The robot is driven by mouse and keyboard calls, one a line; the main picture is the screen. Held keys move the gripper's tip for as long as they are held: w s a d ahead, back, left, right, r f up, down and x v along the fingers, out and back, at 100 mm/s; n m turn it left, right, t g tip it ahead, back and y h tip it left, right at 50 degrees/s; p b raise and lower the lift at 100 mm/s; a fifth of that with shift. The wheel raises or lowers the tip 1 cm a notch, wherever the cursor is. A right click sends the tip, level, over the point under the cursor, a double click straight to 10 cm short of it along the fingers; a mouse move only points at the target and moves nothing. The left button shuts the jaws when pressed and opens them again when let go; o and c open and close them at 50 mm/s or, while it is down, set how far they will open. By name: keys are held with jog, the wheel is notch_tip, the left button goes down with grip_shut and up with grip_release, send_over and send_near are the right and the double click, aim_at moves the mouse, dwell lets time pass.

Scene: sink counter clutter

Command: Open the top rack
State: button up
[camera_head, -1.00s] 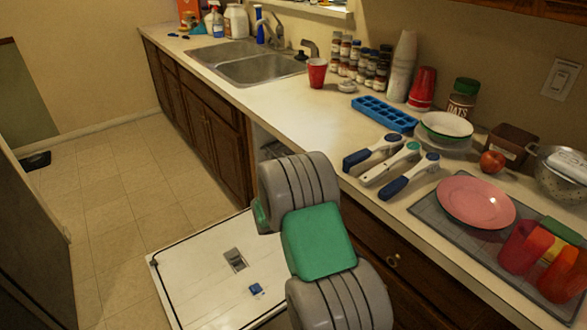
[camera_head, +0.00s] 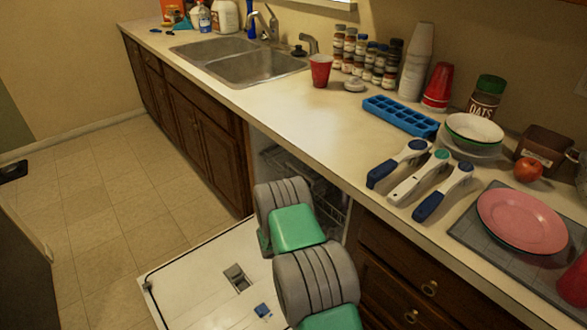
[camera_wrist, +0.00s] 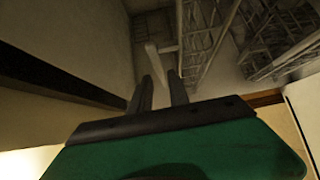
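The dishwasher door (camera_head: 195,290) is folded down flat under the counter. A wire rack (camera_head: 285,168), seemingly the top rack, shows inside the dark opening, partly hidden by the counter edge and my arm. My gripper is hidden by my arm in the head view. In the wrist view, my gripper (camera_wrist: 160,76) has two dark fingers apart with a gap between them, pointing into the dishwasher. A pale bar (camera_wrist: 153,58) shows just beyond the fingertips; contact cannot be told. Wire racks (camera_wrist: 205,35) fill the top and right of that view.
The countertop (camera_head: 275,115) above the opening holds a blue ice tray (camera_head: 400,115), several scoop-like tools (camera_head: 415,178), a red cup (camera_head: 320,70) and a pink plate (camera_head: 520,220). Drawers (camera_head: 410,270) stand right of the opening. Floor (camera_head: 100,205) at left is clear.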

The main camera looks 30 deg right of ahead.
aim_at(300, 171)
jog(key=x, duration=0.7)
jog(key=shift+w+a+p, duration=0.2)
jog(key=shift+w+p, duration=0.1)
jog(key=shift+c, duration=0.3)
grip_shut()
jog(key=shift+s, duration=0.1)
dwell(0.5)
